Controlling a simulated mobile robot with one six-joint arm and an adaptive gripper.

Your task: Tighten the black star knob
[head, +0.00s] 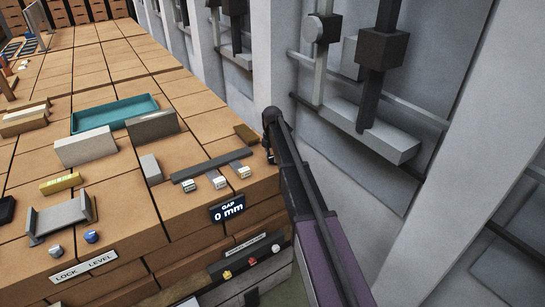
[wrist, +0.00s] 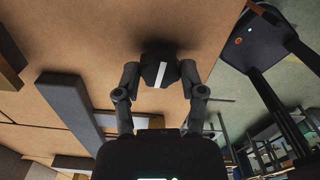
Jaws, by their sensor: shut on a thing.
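The black star knob (wrist: 160,72) shows in the wrist view as a dark faceted knob with a white stripe across its face. My gripper (wrist: 161,80) has one finger on each side of it and is shut on it. In the head view my gripper (head: 269,133) is at the right edge of the brick-patterned bench, at the end of my arm. There the knob is hidden or too small to tell from my gripper.
A dark grey bar (head: 210,166) and small white labelled blocks (head: 219,182) lie left of my gripper. Grey blocks and a teal tray (head: 83,127) are farther back. A blue knob (head: 91,237) is at the front left. Grey wall fixtures stand to the right.

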